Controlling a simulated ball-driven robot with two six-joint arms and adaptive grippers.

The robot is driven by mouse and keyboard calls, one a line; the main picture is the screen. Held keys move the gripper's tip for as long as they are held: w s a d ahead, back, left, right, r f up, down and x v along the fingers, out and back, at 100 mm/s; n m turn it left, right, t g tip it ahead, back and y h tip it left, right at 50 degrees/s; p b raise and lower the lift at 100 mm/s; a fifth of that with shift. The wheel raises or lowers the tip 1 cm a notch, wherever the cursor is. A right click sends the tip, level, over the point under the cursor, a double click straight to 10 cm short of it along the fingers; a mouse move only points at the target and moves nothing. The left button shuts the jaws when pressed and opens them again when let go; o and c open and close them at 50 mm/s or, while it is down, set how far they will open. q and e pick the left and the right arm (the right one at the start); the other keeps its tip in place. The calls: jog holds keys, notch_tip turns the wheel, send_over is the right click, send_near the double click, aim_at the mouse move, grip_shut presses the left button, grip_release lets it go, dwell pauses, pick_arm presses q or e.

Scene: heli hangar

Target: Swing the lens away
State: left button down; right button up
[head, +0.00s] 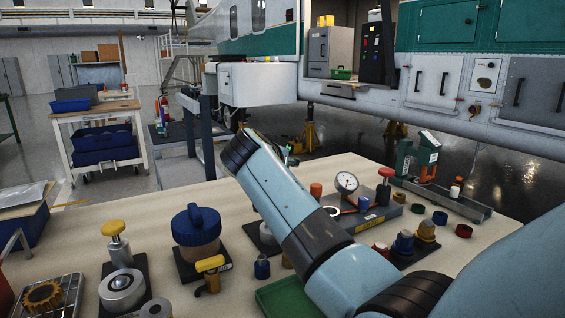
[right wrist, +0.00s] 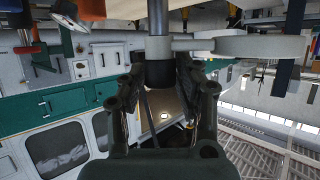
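In the right wrist view, the lens appears to be the pale grey round ring (right wrist: 262,46) at upper right. A short grey bar (right wrist: 195,44) joins it to an upright grey post (right wrist: 158,20). A dark cylinder (right wrist: 160,73) sits at the end of the post. My right gripper (right wrist: 161,78) has its fingers apart on either side of this cylinder; I see no clear contact. In the head view my right arm reaches across the bench and hides the lens and the right gripper. My left gripper is in no view.
The bench (head: 190,212) holds a blue-capped jar (head: 196,228), a yellow-knobbed fixture (head: 119,245), a yellow tap-like part (head: 209,272), a dial gauge (head: 346,182) and several small caps. A green tray (head: 276,298) lies at the front. A helicopter stands behind.

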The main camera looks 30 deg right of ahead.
jog(key=o, duration=0.3)
jog(key=shift+r, duration=0.15)
notch_tip(320, 180, up, 10)
jog(key=shift+f, duration=0.1)
jog(key=shift+f, duration=0.1)
dwell(0.6)
